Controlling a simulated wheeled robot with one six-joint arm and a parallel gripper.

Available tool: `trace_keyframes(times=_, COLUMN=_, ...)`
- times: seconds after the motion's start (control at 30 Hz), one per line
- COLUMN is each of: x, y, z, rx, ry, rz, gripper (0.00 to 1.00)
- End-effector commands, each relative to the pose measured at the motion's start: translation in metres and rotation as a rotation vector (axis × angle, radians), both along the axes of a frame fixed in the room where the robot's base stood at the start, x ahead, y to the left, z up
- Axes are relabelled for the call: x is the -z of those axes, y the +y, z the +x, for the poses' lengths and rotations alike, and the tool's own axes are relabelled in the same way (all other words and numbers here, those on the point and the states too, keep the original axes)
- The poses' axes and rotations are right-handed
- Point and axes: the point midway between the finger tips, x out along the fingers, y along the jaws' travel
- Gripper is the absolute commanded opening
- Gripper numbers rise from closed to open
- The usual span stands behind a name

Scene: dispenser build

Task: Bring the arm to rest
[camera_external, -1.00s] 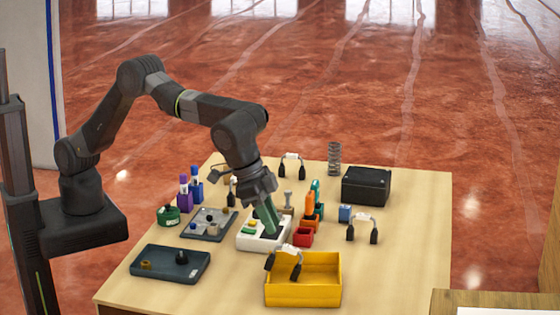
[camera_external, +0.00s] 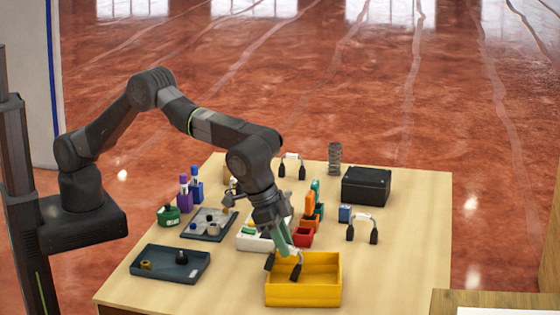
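My gripper (camera_external: 284,243) points down over the near middle of the table, at the back left corner of the yellow bin (camera_external: 303,293). Its end shows as a green, finger-like part; whether this is a finger or a held piece is unclear, and so is the finger gap. A connector piece with two black ends (camera_external: 296,272) is right below it at the bin's left side. The green part hides the top of that piece, so I cannot tell if they touch. My arm is bent and stretched out over the table.
A white tray (camera_external: 246,243) is partly hidden behind my gripper. Red (camera_external: 303,237) and orange (camera_external: 310,205) pieces stand just right of it. A dark tray (camera_external: 160,272) lies front left, a black box (camera_external: 366,186) back right. The table's right front (camera_external: 400,280) is clear.

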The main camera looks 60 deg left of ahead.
Motion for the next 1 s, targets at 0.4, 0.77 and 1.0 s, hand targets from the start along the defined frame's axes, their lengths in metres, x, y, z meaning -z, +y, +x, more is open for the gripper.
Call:
trace_keyframes(times=0.4, x=0.008, y=0.003, z=-0.004, rx=0.0, ry=-0.002, rz=-0.003, gripper=0.27)
trace_keyframes(times=0.77, x=-0.059, y=0.023, z=-0.024, rx=0.001, ry=-0.001, rz=-0.003, gripper=0.27)
trace_keyframes(times=1.0, x=-0.076, y=0.03, z=-0.029, rx=0.0, ry=0.002, rz=0.006, gripper=0.27)
